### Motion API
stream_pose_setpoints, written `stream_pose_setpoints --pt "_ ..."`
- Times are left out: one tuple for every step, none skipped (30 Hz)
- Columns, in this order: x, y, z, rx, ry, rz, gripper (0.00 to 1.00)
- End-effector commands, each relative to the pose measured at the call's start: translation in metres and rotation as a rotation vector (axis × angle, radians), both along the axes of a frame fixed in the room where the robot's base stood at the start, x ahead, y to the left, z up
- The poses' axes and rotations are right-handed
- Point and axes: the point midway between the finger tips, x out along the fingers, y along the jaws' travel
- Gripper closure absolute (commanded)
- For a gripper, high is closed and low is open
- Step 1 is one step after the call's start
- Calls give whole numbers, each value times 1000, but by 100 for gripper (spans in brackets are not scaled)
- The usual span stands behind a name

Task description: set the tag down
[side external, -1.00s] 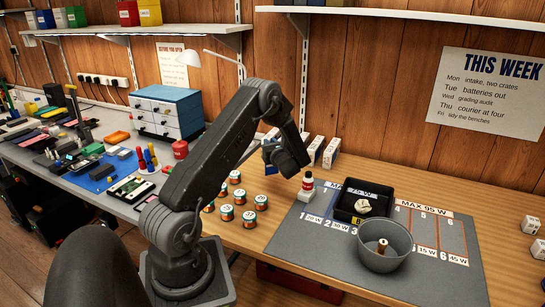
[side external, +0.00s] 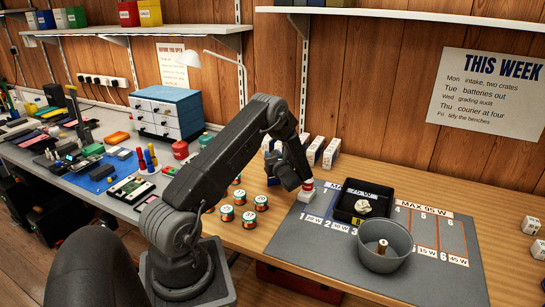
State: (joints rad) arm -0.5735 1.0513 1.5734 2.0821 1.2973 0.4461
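My gripper (side external: 302,184) points down at the left edge of the grey mat (side external: 320,254), right at a small red-and-white bottle (side external: 308,185) on a whitish block (side external: 305,196). It covers part of the bottle. Whether the fingers touch it, or are open or shut, is too small to tell. White wattage tags lie on the mat: 20 W (side external: 314,219), 30 W (side external: 335,226), 15 W (side external: 428,250) and 45 W (side external: 459,261). I cannot make out any tag in the gripper.
A black tray (side external: 345,213) holding a whitish lump stands on the mat behind a grey pot (side external: 384,260). Several green-and-orange spools (side external: 249,222) stand left of the mat. White boxes (side external: 331,152) stand behind. The mat's front left is clear.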

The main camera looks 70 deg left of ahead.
Motion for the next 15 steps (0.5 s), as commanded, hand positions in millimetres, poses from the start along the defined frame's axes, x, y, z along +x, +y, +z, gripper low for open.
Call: stream_pose_setpoints --pt "0 0 0 0 0 0 68" --pt "0 0 0 0 0 0 65" --pt "0 0 0 0 0 0 61" --pt "0 0 0 0 0 0 58" --pt "0 0 0 0 0 0 58" --pt "0 0 0 0 0 0 58" --pt "0 0 0 0 0 0 58" --pt "0 0 0 -1 0 0 58" --pt "0 0 0 -1 0 0 58" --pt "0 0 0 0 0 0 58" --pt "0 0 1 0 0 0 58" --pt "0 0 2 0 0 0 58" --pt "0 0 4 0 -1 0 58" --pt "0 -2 4 -1 0 -1 58" --pt "0 -7 3 -2 2 -2 58"
